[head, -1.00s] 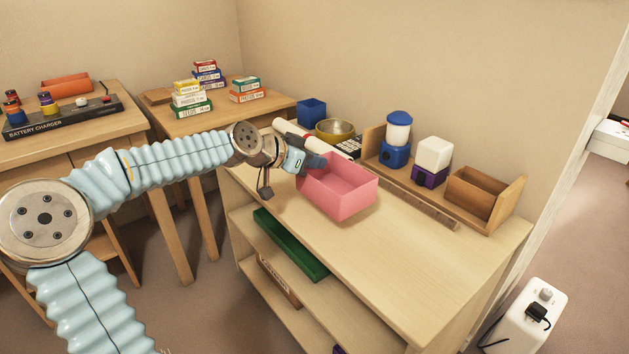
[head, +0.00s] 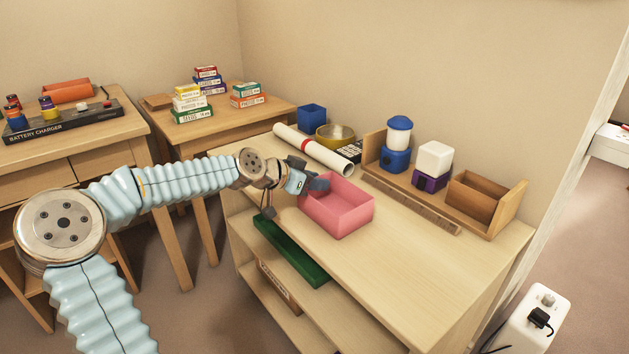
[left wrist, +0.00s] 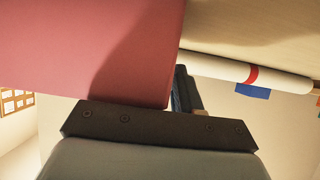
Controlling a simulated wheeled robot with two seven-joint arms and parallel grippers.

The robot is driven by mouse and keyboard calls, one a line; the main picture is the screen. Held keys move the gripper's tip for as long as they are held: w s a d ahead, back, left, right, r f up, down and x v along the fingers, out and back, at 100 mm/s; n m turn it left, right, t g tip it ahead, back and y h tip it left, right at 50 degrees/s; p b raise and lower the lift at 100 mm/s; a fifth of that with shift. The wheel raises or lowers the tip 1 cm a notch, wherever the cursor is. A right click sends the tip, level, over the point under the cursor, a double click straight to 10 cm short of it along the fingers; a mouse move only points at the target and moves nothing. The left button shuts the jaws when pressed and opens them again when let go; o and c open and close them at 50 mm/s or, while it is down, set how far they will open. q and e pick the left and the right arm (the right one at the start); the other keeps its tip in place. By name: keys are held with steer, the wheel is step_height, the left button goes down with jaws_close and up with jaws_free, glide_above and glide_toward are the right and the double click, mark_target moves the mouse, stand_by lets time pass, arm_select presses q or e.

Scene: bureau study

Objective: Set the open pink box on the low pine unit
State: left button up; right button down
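The open pink box (head: 345,217) is upright over the top of the low pine unit (head: 410,265), near its front left edge. It is empty as far as I can see. My left gripper (head: 318,183) is shut on the box's back left wall. In the left wrist view the pink box (left wrist: 90,50) fills the upper left, and a dark finger (left wrist: 182,90) shows beside its edge. The box's underside is at or very close to the unit's top; I cannot tell if it touches. My right gripper is not in view.
A wooden rack (head: 484,202) stands along the wall. The unit's top is clear at front right. A green tray (head: 290,252) sits below.

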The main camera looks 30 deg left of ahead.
arm_select(q)
steer(key=shift+r, duration=0.2)
steer(key=p+v, duration=0.2)
steer(key=v, duration=1)
steer(key=shift+p, duration=0.4)
steer(key=shift+s+f, duration=0.1)
steer(key=shift+f, duration=0.05)
